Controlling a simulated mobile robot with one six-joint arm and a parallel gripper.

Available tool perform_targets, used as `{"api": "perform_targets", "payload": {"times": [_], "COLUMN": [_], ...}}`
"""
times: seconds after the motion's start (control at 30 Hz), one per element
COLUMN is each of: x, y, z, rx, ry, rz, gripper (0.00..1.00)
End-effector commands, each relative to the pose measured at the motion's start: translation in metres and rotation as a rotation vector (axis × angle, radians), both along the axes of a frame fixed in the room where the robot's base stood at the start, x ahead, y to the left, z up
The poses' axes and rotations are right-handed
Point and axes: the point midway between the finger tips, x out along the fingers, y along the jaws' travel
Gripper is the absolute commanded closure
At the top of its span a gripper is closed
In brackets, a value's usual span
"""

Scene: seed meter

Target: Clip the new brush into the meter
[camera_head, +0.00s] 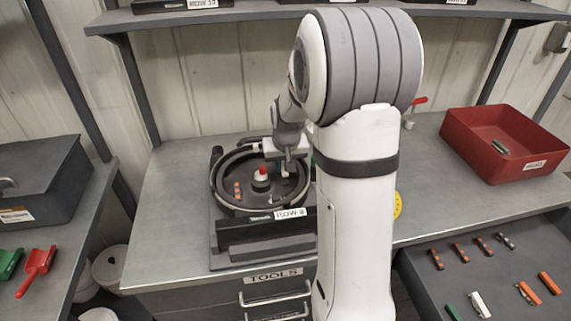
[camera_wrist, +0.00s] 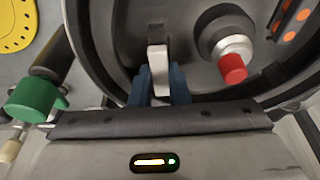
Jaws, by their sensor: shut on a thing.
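The meter (camera_head: 229,207) is a round dark housing with a ring rim on the bench; its rim (camera_wrist: 88,60) fills the wrist view. A red-tipped hub stands in its middle (camera_wrist: 232,67). My gripper (camera_head: 287,168) is over the right part of the meter's interior. In the wrist view its blue fingertips (camera_wrist: 160,85) are shut on a slim pale piece, which looks like the brush (camera_wrist: 157,58). The brush points into the meter, inside the rim. Its bristles and lower end are hidden, so I cannot tell whether it is seated.
A dark tray (camera_head: 480,270) at the lower right bears several small coloured parts. A green knob (camera_wrist: 35,98) and a yellow perforated disc (camera_wrist: 15,25) lie left in the wrist view.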

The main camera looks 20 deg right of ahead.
Motion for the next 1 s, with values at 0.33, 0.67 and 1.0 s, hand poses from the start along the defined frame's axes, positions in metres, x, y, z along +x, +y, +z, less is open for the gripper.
{"api": "perform_targets", "payload": {"times": [0.33, 0.67, 1.0], "x": [0.0000, 0.0001, 0.0001], "y": [0.0004, 0.0006, 0.0009], "z": [-0.0022, -0.0085, -0.0080], "rx": [0.000, 0.000, -0.001], "ry": [0.000, 0.000, 0.000], "rz": [0.001, 0.001, 0.002], "gripper": [1.00, 1.00, 1.00]}}
